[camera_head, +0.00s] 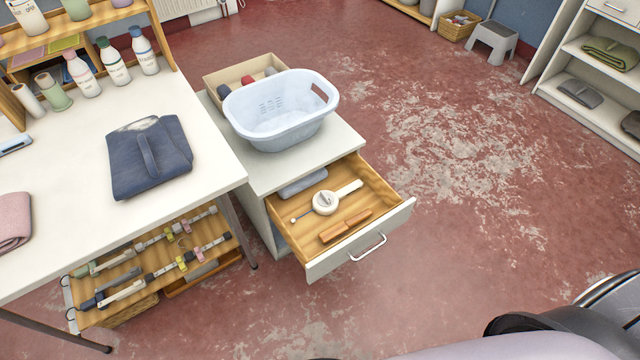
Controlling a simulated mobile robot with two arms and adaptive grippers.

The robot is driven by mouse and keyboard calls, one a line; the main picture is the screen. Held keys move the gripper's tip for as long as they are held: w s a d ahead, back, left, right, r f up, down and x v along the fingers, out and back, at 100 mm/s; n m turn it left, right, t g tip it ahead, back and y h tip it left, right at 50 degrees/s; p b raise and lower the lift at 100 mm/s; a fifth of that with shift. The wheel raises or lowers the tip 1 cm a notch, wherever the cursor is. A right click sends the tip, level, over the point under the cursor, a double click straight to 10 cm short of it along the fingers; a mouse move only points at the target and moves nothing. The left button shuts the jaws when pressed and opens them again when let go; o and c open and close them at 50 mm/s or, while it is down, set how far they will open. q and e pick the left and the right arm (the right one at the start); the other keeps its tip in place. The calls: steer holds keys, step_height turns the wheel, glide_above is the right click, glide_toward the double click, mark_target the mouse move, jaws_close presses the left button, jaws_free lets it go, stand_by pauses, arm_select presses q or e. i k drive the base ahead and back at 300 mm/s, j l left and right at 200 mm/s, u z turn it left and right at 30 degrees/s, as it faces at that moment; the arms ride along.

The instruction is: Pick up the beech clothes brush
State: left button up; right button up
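A brown wooden brush (345,226), which looks like the beech clothes brush, lies flat in the open drawer (395,217) of the white cabinet. It rests near the drawer's front panel, slanting from lower left to upper right. Its bristles cannot be made out. Neither of my grippers is in view.
Beside the brush lies a white round-headed tool (326,202); a grey-blue folded cloth (303,182) is at the drawer's back. A pale blue basket (281,108) stands on the cabinet. A white table (70,180) with a folded navy garment (148,157) is left. Floor to the right is clear.

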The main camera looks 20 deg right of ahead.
mark_target(331, 233)
steer(key=z, duration=0.75)
steer(key=i+l+u, duration=0.15)
steer(key=l+u, duration=0.2)
steer(key=l, duration=0.05)
